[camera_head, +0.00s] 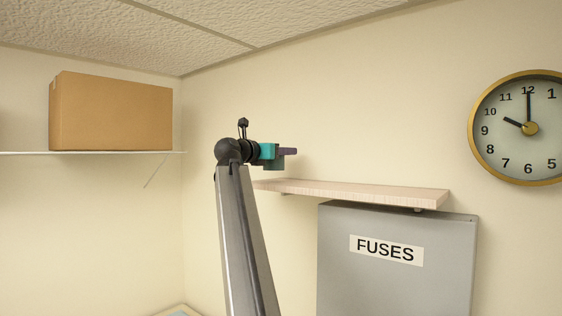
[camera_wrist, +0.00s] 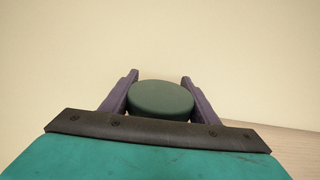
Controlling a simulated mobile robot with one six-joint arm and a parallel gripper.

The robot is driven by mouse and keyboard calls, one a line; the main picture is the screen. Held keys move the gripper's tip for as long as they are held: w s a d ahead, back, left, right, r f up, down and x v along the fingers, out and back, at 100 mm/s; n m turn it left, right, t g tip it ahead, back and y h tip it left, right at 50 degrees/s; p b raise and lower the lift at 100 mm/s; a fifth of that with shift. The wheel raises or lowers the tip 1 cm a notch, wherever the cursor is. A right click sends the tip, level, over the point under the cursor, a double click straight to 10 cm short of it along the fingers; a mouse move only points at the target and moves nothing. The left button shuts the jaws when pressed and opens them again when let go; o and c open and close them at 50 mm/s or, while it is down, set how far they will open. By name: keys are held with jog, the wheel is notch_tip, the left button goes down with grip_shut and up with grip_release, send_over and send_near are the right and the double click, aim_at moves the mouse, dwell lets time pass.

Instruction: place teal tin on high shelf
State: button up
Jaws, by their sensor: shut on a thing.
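The teal tin (camera_wrist: 160,97) shows its round dark green top between the two purple fingers of my gripper (camera_wrist: 160,100) in the wrist view. My gripper is shut on it. In the head view my gripper (camera_head: 289,152) is at the end of the raised arm, and part of the tin (camera_head: 274,165) shows beneath it. The light wooden shelf (camera_head: 365,192) is on the wall, with its left end just below the tin in the picture. The shelf surface (camera_wrist: 295,145) also shows at lower right in the wrist view. I cannot tell whether the tin is directly over the shelf.
A grey fuse box (camera_head: 390,275) is mounted under the wooden shelf. A white shelf (camera_head: 95,153) on the left bears a cardboard box (camera_head: 110,113). A wall clock (camera_head: 529,128) hangs at right. The visible top of the wooden shelf looks bare.

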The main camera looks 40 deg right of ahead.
aim_at(267, 162)
jog(key=shift+f, duration=0.1)
jog(key=shift+s+f+p, duration=0.15)
jog(key=shift+f+p, duration=0.6)
jog(key=shift+f, duration=0.05)
jog(key=shift+f+p, duration=0.4)
jog(key=shift+f, duration=0.5)
jog(key=shift+f, duration=0.1)
jog(key=o, duration=1.2)
jog(key=shift+c, duration=0.2)
jog(key=shift+a+b, duration=0.35)
jog(key=shift+a, duration=0.3)
jog(key=a+b, duration=0.1)
jog(key=a, duration=0.2)
jog(key=s+a+b, duration=0.1)
jog(key=a, duration=0.3)
jog(key=a+b, duration=0.2)
jog(key=a, duration=0.1)
jog(key=shift+s+a, duration=0.3)
jog(key=shift+s, duration=0.05)
